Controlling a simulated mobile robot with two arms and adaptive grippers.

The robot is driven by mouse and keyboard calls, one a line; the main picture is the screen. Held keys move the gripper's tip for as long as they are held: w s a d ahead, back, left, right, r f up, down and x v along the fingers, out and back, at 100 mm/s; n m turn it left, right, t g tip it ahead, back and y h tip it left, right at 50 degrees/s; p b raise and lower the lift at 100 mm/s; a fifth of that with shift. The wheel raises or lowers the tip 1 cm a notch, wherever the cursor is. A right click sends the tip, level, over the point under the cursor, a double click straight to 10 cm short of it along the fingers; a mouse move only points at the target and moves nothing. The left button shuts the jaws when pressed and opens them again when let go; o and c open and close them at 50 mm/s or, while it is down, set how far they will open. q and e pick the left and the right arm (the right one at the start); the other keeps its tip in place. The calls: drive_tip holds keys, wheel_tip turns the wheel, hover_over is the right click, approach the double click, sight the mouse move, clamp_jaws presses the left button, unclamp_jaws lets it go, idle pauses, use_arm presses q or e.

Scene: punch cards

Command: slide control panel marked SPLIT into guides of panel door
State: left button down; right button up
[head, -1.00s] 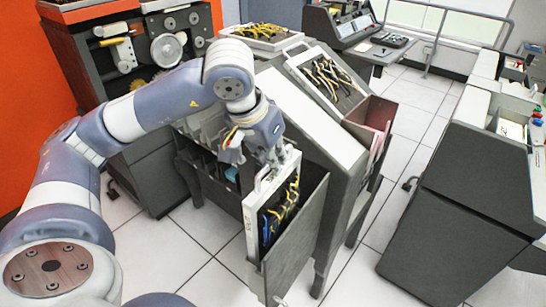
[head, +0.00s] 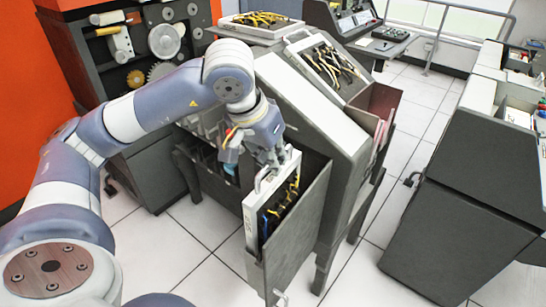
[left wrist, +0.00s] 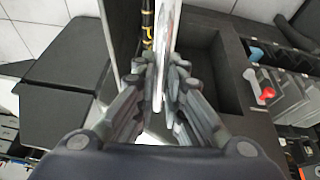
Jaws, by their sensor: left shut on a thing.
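The control panel (head: 251,222) is a white-framed board with yellow, black and blue wires. My left gripper (head: 279,163) is shut on its upper edge. The panel stands upright beside the inner face of the grey panel door (head: 296,240), its lower part behind the door's low front edge. In the left wrist view the panel (left wrist: 164,50) shows edge-on between the fingers (left wrist: 160,88), next to the door (left wrist: 123,30). The guides are hidden, so I cannot tell how the panel sits in them. Its marking is too small to read. My right gripper is not in view.
The sloped machine (head: 310,105) stands behind the door, with another wired panel (head: 328,66) on top. A red-lined open bin (head: 380,105) is at its right side. A dark cabinet (head: 440,215) stands at the right. Tiled floor is free between them.

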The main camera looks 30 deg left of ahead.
use_arm(q)
drive_tip(key=shift+a+r, duration=0.15)
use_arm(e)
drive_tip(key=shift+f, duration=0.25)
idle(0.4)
use_arm(q)
drive_tip(key=shift+b, duration=0.4)
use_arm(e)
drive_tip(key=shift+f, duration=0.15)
